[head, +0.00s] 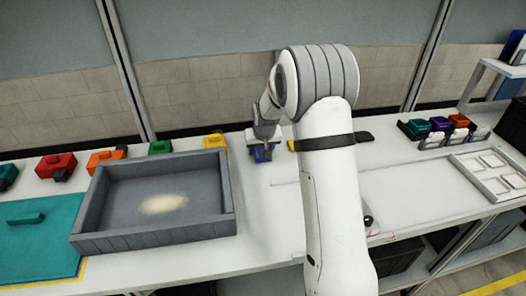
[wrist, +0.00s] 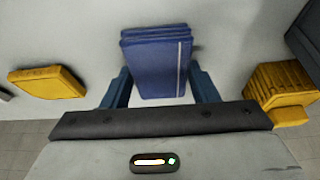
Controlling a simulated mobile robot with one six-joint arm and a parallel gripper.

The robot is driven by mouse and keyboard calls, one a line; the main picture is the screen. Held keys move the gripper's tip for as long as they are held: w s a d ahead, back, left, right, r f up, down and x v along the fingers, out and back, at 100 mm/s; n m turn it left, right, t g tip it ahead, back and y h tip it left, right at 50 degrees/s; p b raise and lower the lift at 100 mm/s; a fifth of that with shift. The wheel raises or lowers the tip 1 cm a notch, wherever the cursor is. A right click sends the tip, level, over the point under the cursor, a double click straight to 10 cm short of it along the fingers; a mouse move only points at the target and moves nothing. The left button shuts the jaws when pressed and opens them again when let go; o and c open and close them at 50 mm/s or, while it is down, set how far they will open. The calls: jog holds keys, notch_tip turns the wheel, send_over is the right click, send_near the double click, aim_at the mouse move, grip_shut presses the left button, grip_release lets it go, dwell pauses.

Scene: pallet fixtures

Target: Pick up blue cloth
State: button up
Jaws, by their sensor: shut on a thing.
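The blue cloth (wrist: 156,62) is a folded, layered dark blue block with a pale stripe down one side. It sits between the two fingers of my gripper (wrist: 160,84) in the wrist view, one finger at each side. My gripper is shut on it. In the head view my gripper (head: 263,146) points down at the back of the white table, right of the grey tray. A small part of the blue cloth (head: 263,155) shows under it there. I cannot tell whether the cloth touches the table.
A grey tray (head: 228,195) stands left of my gripper, with a teal panel (head: 40,240) beyond it. Red (head: 56,165), orange (head: 105,158) and green (head: 160,147) blocks line the back. Yellow items (wrist: 47,82) flank the cloth in the wrist view. A white compartment tray (head: 470,167) is at right.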

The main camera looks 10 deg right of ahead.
notch_tip(320, 180, up, 10)
jog(key=shift+r, duration=0.2)
dwell(0.3)
